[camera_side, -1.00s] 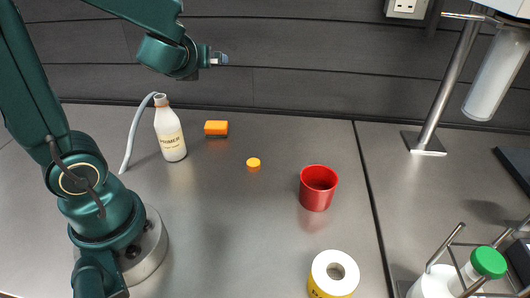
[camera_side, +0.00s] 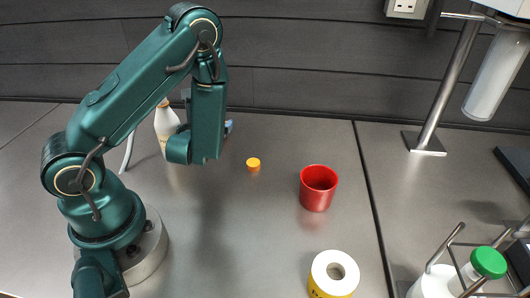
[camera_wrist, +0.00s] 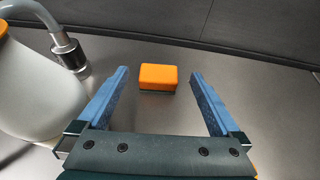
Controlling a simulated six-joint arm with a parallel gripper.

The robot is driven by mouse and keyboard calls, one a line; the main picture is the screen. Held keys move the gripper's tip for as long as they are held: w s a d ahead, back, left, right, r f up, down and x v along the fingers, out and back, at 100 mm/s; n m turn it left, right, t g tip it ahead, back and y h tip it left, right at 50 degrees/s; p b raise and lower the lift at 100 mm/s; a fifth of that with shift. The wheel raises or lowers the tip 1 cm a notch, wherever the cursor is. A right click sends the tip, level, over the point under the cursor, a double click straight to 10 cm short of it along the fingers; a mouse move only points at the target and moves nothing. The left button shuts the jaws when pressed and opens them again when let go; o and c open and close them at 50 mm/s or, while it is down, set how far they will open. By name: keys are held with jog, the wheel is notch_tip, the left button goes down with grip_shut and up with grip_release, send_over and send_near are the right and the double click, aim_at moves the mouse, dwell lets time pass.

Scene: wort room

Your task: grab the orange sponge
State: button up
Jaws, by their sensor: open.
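The orange sponge (camera_wrist: 158,77) lies flat on the steel worktop in the wrist view, with a dark layer along its bottom edge. It sits beyond the fingertips and between their lines. My gripper (camera_wrist: 158,78) is open and empty, with blue finger pads on either side. In the side view my arm hides the sponge, and only a bit of a blue finger (camera_side: 228,127) shows past the arm.
A white bottle (camera_side: 166,122) stands just left of the sponge; its body (camera_wrist: 35,90) is close to my left finger. A grey hose with a metal end (camera_wrist: 68,50) is behind it. An orange cap (camera_side: 253,163), a red cup (camera_side: 318,188) and a tape roll (camera_side: 333,275) lie to the right.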

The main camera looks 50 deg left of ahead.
notch_tip(320, 180, down, 2)
jog(key=shift+f, duration=0.1)
jog(key=shift+x, duration=2.55)
jog(key=c, duration=1.2)
jog(key=shift+c, duration=0.2)
jog(key=shift+r, duration=0.2)
